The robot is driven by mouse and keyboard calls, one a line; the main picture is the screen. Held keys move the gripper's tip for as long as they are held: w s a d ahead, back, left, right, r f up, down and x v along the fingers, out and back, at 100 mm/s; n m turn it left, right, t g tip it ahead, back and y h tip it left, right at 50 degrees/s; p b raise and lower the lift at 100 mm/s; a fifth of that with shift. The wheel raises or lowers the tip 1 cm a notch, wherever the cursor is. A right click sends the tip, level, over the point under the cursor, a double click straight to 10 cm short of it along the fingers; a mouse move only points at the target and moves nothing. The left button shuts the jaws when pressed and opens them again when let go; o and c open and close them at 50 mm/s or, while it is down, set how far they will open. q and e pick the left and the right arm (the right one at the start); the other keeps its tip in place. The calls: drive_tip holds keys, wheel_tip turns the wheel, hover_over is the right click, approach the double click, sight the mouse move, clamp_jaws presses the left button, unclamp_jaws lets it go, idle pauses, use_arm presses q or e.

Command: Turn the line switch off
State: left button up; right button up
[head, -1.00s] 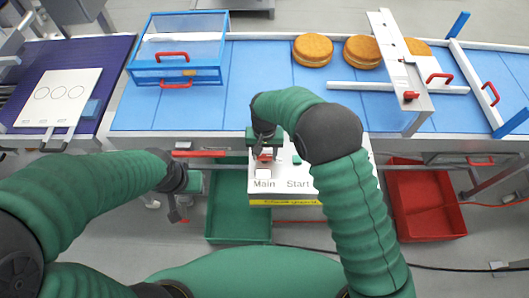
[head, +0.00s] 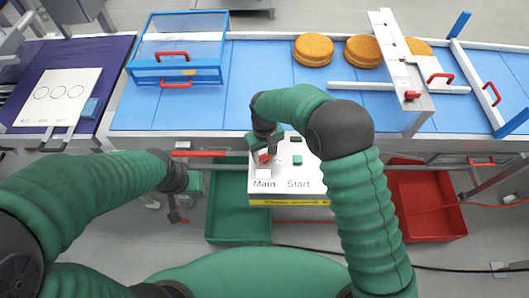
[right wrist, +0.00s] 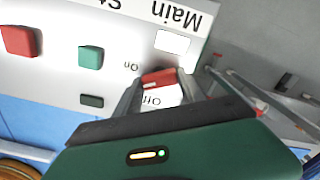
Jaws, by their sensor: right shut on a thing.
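A white control panel (head: 285,173) with the printed words Main and Start stands in front of the blue conveyor. Its Main switch has a red handle (head: 265,157), which sits tilted in the head view. My right gripper (head: 263,155) is shut on this handle. In the right wrist view the red handle (right wrist: 158,78) lies between the two fingertips (right wrist: 160,82), with the labels On and Off beside it. My left gripper (head: 177,212) hangs apart from the panel at its left; its jaws are too small and dark to judge.
A green button (right wrist: 91,57) and a red button (right wrist: 20,41) sit on the panel near my right gripper. A green bin (head: 238,230) and a red bin (head: 425,210) stand below. Round cakes (head: 313,49) rest on the conveyor (head: 260,100).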

drive_tip(key=n, duration=0.6)
drive_tip(key=shift+w+r, duration=0.1)
drive_tip(key=shift+r, duration=0.1)
drive_tip(key=n+p, duration=0.1)
drive_tip(key=n, duration=0.5)
drive_tip(key=shift+w+r+n, duration=0.1)
drive_tip(key=shift+n, duration=0.2)
drive_tip(key=o, duration=1.1)
drive_tip(key=shift+o, duration=1.3)
drive_tip(key=shift+f, duration=0.2)
drive_tip(key=shift+r, duration=0.1)
